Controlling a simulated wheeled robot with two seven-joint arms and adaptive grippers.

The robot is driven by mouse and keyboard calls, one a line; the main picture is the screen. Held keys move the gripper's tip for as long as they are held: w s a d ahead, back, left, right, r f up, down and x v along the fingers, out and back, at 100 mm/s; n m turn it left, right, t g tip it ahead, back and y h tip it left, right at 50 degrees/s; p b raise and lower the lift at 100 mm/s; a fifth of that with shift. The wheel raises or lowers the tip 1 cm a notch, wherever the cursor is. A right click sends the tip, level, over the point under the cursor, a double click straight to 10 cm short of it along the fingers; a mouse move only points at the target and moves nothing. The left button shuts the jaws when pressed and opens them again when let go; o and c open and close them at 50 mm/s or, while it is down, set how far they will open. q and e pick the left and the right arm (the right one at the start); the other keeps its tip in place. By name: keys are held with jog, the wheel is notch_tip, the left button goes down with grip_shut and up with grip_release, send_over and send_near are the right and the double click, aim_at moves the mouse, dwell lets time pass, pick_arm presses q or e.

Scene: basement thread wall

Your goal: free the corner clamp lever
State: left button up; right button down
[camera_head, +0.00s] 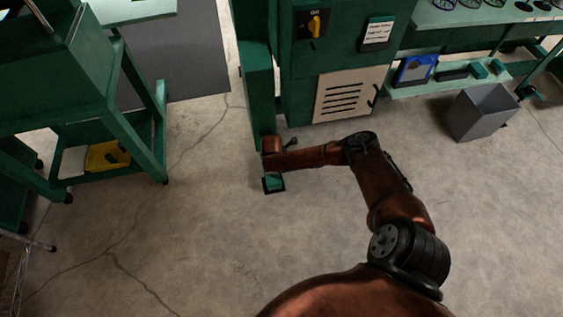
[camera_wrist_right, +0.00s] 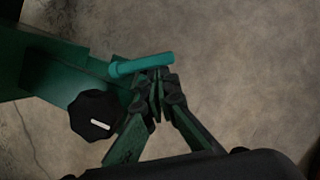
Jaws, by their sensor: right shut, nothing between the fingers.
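The teal lever (camera_wrist_right: 142,65) shows in the right wrist view as a short rounded bar, lying slightly tilted just beyond my fingertips. My right gripper (camera_wrist_right: 158,84) is shut and empty, with its tips close to the underside of the lever's right half. I cannot tell whether they touch it. A black many-sided knob (camera_wrist_right: 97,114) with a pale mark sits left of the fingers, beside a green metal part (camera_wrist_right: 65,72). In the head view my right arm reaches left to the foot of the green machine (camera_head: 258,95); the lever cannot be made out clearly there. My left gripper is out of view.
A vented panel (camera_head: 348,94) is behind the arm. A grey bin (camera_head: 482,112) stands at right, a green cart (camera_head: 131,110) at left. The concrete floor between is clear.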

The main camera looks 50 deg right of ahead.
jog(key=d+n+t+p, duration=0.1)
jog(key=n, duration=0.1)
jog(key=s+d+n+t+p, duration=0.1)
jog(key=n, duration=0.2)
jog(key=shift+d, duration=0.2)
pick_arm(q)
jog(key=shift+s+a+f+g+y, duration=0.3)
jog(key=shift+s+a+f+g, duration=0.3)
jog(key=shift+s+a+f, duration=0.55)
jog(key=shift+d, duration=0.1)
pick_arm(e)
jog(key=shift+f, duration=0.1)
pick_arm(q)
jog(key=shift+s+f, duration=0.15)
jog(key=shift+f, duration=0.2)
pick_arm(e)
jog(key=shift+w+a, duration=0.3)
jog(key=shift+w, duration=0.45)
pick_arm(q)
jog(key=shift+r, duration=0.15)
